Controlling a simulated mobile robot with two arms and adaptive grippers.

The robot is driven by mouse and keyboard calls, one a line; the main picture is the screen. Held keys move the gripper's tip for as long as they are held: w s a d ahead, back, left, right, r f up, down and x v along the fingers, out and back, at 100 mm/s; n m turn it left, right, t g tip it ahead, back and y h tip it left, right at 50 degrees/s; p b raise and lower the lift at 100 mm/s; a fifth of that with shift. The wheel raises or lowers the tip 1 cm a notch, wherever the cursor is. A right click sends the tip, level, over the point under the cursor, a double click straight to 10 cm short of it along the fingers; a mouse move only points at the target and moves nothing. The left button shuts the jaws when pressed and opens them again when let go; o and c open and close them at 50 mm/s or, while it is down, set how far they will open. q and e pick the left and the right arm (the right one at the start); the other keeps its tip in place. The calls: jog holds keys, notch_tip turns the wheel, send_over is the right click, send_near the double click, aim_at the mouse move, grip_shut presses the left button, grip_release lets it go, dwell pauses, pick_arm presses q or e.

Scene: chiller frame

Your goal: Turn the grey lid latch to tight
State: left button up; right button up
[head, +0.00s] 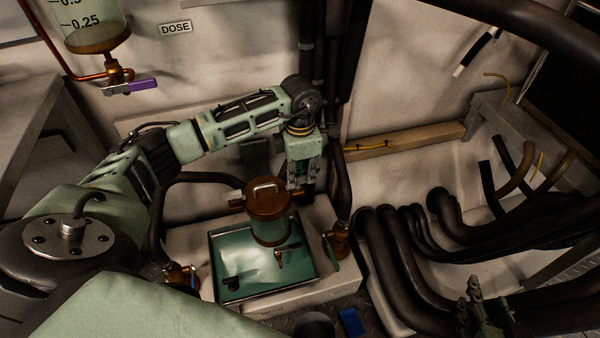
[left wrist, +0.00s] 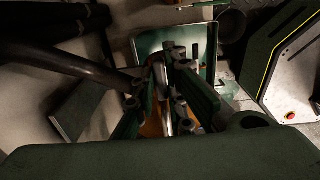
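A brown lid (head: 268,196) sits on a green-sided canister (head: 271,230), with a pale grey bar (head: 265,187) across its top. A grey bar (left wrist: 164,82) also shows between the fingers in the left wrist view, with orange-brown lid (left wrist: 152,126) below it. I cannot tell for sure which grey part is the latch. My left gripper (head: 295,186) points down at the lid's right edge; in the left wrist view its fingers (left wrist: 166,100) stand apart on either side of the grey bar, with no clear contact. My right gripper (head: 484,308) is at the lower right, dark and far from the lid.
The canister stands on a green tray (head: 232,290) on a pale base (head: 280,299). Brass valves (head: 340,240) flank it. Thick black hoses (head: 395,265) fill the right side. A dosing vessel (head: 95,30) with a purple-handled valve (head: 142,85) hangs at upper left.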

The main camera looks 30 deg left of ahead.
aim_at(300, 177)
pick_arm(q)
jog(key=o, duration=0.4)
notch_tip(300, 177, up, 12)
jog(key=shift+r, duration=0.1)
dwell(0.5)
dwell(0.3)
